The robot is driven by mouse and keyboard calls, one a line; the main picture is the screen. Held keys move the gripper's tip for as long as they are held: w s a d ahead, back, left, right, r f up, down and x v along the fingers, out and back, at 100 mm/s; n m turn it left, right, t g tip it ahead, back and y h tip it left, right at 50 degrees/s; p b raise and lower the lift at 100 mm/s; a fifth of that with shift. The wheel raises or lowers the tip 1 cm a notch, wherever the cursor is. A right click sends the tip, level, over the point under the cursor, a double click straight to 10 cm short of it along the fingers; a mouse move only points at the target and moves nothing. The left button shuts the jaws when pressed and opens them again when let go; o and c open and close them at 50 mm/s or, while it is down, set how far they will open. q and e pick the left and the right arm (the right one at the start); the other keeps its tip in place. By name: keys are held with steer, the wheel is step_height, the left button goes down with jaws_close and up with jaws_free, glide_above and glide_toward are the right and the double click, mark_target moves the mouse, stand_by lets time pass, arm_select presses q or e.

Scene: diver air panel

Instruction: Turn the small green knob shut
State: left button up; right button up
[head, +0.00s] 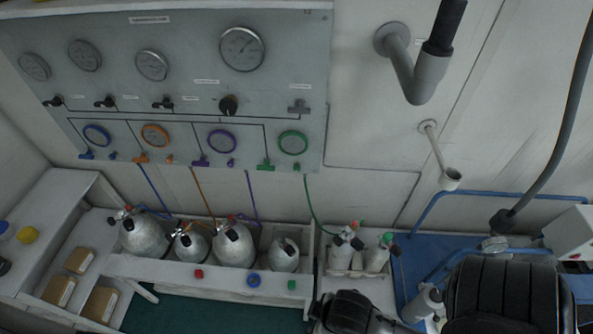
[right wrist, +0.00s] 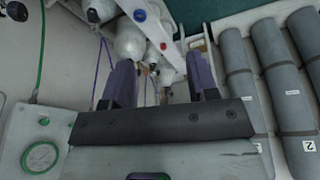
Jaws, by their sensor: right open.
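The small green knob (head: 296,167) sits at the lower right of the wall panel (head: 200,100) in the head view, under the green-ringed gauge (head: 292,142). A green T-handle (head: 265,165) is to its left. The knob is too small to tell its turn. In the right wrist view my right gripper (right wrist: 160,85) is open, its two purple-grey fingers spread with nothing between them. A small green spot (right wrist: 44,121) shows at the left there; I cannot tell whether it is the knob. My left gripper is not in view.
A green hose (head: 310,205) hangs below the panel. Several white cylinders (head: 235,245) stand on the bench under it. A grey pipe (head: 425,80) juts out right of the panel. Several grey rolls (right wrist: 235,90) lie at the right in the right wrist view.

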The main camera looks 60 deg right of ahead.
steer(key=w+r+t+b, duration=0.1)
steer(key=w+t+b, duration=0.1)
steer(key=w, duration=0.4)
steer(key=n+t+h+b, duration=0.3)
steer(key=n+h+b, duration=0.1)
steer(key=n+h, duration=1.4)
glide_toward(297, 169)
steer(key=w+d, duration=0.1)
steer(key=d, duration=0.2)
steer(key=w+d+r+n+y, duration=0.1)
steer(key=w+d, duration=0.1)
steer(key=d, duration=0.1)
steer(key=w+d+n, duration=0.1)
steer(key=d, duration=0.2)
steer(key=shift+w+r+y, duration=0.2)
steer(key=shift+w+y, duration=0.05)
steer(key=shift+y, duration=0.15)
steer(key=shift+c, duration=0.5)
